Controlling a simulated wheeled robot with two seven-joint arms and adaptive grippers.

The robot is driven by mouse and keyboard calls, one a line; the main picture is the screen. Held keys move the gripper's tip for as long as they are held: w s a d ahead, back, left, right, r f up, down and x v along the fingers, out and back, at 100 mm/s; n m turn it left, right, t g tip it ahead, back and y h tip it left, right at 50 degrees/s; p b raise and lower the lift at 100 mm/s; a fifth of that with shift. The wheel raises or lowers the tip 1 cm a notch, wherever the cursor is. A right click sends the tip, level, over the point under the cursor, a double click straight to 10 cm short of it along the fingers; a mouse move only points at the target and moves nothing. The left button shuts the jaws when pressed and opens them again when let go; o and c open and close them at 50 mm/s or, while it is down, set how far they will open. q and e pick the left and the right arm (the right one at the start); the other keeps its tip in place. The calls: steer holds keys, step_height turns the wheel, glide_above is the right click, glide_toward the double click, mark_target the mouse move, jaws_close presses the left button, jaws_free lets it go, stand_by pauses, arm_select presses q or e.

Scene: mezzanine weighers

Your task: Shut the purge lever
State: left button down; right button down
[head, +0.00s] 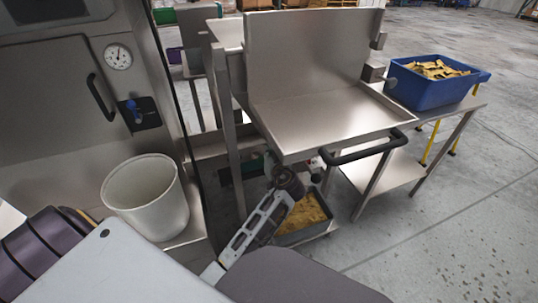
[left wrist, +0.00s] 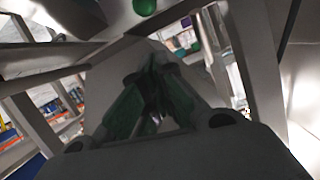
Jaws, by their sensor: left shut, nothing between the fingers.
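A small lever with a blue handle (head: 132,107) sits on a dark plate on the steel cabinet front at the left of the head view. No label on it is readable, so I cannot tell whether it is the purge lever. My left arm reaches under the steel tray, well to the right of this lever. My left gripper is at the dark end of that arm (head: 289,182), its fingertips unclear there. In the left wrist view its dark green fingers (left wrist: 154,84) are together and empty. A green rounded knob (left wrist: 145,6) shows beyond them at the top edge. My right gripper is not in view.
A steel tray (head: 320,115) with a black bar handle (head: 365,152) overhangs my left arm. A white bucket (head: 147,195) stands before the cabinet. A blue bin (head: 432,92) sits on the right table, and a low crate (head: 303,236) stands below. The right floor is clear.

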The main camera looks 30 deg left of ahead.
mark_target(259, 158)
arm_select(q)
steer(key=shift+w+r, duration=0.1)
steer(key=shift+r, duration=0.35)
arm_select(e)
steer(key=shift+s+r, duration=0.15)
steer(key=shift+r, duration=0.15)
